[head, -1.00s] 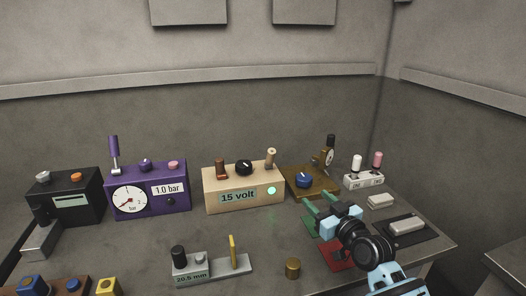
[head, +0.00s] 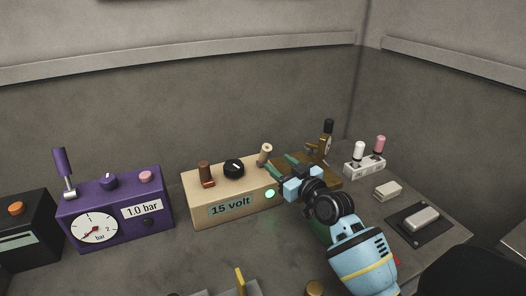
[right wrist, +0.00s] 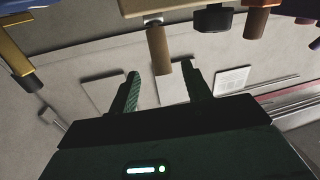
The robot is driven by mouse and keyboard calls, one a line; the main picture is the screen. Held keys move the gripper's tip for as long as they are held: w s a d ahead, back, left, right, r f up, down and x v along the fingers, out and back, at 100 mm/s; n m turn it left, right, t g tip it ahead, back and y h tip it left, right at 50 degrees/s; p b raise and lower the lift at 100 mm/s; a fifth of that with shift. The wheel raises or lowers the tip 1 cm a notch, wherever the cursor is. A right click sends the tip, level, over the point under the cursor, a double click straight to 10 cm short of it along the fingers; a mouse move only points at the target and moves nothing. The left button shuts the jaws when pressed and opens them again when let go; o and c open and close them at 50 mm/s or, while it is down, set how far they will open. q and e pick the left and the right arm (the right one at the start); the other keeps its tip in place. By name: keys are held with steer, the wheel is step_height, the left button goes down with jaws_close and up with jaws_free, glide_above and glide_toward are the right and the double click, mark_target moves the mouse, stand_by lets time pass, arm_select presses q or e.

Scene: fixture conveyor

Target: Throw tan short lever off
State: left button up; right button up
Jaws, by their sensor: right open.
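A green lamp (head: 270,194) glows on the box front. My right gripper (head: 282,164) is open, its green fingers pointing at the lever from the right. In the right wrist view, which looks upside down, the tan lever (right wrist: 159,50) hangs in line with the gap between the open fingers (right wrist: 160,85). I cannot tell whether they touch it. My left gripper is not in view.
On the same box are a brown lever (head: 205,172) and a black knob (head: 234,168). A purple gauge box (head: 160,207) stands to the left. A white two-switch box (head: 365,167) stands right.

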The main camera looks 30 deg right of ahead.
mark_target(265, 153)
steer(key=shift+w+a, duration=0.15)
steer(key=shift+w, duration=1.15)
steer(key=shift+w+a, duration=0.2)
steer(key=shift+w, duration=1.05)
steer(key=shift+w+a, duration=0.15)
steer(key=shift+w, duration=1.15)
steer(key=shift+c, duration=0.2)
jaws_close()
